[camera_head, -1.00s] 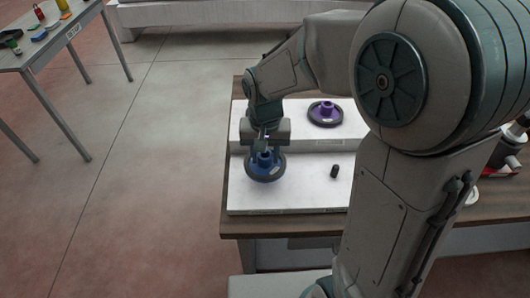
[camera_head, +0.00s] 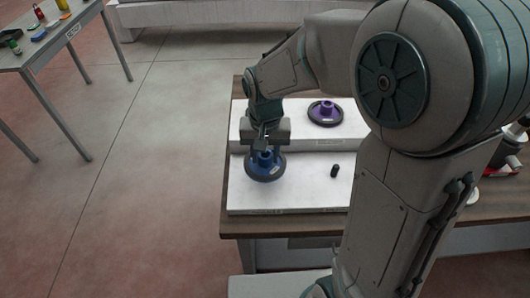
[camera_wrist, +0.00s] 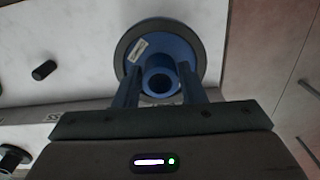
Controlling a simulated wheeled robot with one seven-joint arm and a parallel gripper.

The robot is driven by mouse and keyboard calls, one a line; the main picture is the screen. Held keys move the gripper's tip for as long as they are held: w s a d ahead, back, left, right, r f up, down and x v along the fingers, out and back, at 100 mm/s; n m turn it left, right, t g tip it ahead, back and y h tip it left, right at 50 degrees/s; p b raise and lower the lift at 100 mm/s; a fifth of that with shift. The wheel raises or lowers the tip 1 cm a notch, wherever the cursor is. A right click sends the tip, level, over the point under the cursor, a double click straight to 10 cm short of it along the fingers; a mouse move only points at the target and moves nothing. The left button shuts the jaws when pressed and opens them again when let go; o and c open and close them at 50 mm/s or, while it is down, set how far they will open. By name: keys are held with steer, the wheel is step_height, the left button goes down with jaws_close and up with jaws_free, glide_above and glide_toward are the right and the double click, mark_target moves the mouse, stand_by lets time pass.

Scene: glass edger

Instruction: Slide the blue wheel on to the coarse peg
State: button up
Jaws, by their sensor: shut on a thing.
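The blue wheel (camera_head: 266,175) has a dark rim and a raised blue hub with a round bore. It is over the left part of the lower white board; I cannot tell whether it touches the board. My gripper (camera_head: 265,151) is above it, shut on its hub. In the wrist view the two fingers of my gripper (camera_wrist: 160,88) stand on either side of the hub, and the blue wheel (camera_wrist: 186,50) carries a pale label. A short dark peg (camera_head: 334,171) stands bare right of the wheel; it also shows in the wrist view (camera_wrist: 44,70). Anything under the wheel is hidden.
A purple wheel (camera_head: 325,115) rests on the raised back white board (camera_head: 288,134). The lower white board (camera_head: 300,195) is clear between wheel and peg. My arm hides the right side of the wooden bench (camera_head: 229,222). Another table (camera_head: 45,45) with small items stands far left.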

mark_target(265, 166)
steer(key=shift+f+b, duration=2.05)
steer(key=shift+f, duration=0.45)
jaws_close()
steer(key=o, duration=1.3)
jaws_free()
steer(key=shift+o, duration=0.2)
steer(key=shift+r, duration=0.1)
step_height(265, 166, up, 14)
